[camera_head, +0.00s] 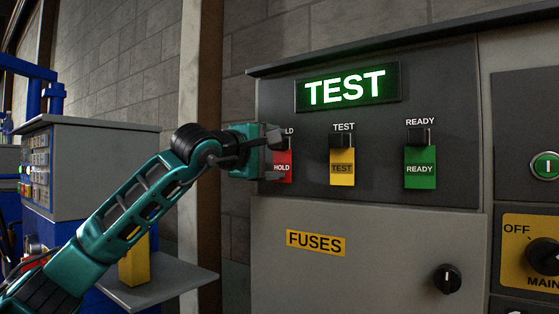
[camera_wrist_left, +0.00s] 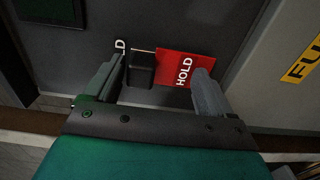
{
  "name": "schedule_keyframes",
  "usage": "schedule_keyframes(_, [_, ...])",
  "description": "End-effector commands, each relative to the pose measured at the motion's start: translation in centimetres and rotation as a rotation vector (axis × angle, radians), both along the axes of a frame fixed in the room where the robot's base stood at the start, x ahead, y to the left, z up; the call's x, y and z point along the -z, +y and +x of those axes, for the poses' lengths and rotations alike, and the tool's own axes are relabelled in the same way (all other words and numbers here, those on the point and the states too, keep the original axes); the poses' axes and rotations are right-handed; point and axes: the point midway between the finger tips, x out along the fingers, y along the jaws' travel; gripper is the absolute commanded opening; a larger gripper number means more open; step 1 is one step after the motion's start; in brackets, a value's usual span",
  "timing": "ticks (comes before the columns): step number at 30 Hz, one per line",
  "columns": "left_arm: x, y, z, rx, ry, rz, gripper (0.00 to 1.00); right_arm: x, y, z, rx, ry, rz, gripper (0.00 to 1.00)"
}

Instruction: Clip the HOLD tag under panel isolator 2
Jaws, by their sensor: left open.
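The red HOLD tag (camera_head: 284,168) hangs under a black clip at the left of the dark panel, partly hidden by my left gripper. In the left wrist view, the red HOLD tag (camera_wrist_left: 184,68) sits beside the black clip (camera_wrist_left: 141,70). My left gripper (camera_head: 277,158) is open at the tag, its fingers on either side of the clip and the tag's near part; I cannot tell whether they touch. A yellow TEST tag (camera_head: 342,168) and a green READY tag (camera_head: 420,168) hang from their own black clips. No isolator numbered 2 is legible. My right gripper is out of view.
A lit green TEST sign (camera_head: 347,87) is above the tags. Below are a FUSES label (camera_head: 316,243) and a black knob (camera_head: 447,279). A yellow MAIN switch plate (camera_head: 530,252) is at right. A grey shelf (camera_head: 180,284) stands at lower left.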

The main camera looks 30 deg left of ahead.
Motion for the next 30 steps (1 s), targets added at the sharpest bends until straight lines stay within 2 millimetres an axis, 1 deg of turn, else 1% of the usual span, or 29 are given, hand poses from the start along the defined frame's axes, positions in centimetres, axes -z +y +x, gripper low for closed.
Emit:
schedule_keyframes(1, [-0.46, 0.09, -0.06, -0.001, -0.014, 0.000, 0.71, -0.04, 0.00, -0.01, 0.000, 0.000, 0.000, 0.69])
schedule_keyframes(2, [-0.51, 0.10, -0.07, -0.001, -0.015, 0.000, 0.68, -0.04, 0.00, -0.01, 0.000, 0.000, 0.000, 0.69])
schedule_keyframes(10, [-0.53, 0.07, -0.08, 0.000, -0.015, -0.001, 0.42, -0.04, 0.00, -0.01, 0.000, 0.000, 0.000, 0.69])
schedule_keyframes(19, [0.14, -0.04, 0.12, 0.001, 0.002, 0.001, 0.13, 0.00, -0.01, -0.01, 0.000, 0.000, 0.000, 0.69])
schedule_keyframes(23, [0.12, -0.02, 0.12, 0.000, 0.001, 0.001, 0.01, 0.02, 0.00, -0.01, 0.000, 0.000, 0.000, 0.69])
schedule_keyframes(30, [-0.09, 0.05, 0.09, -0.001, -0.004, 0.000, 0.00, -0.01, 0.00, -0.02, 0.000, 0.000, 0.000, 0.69])
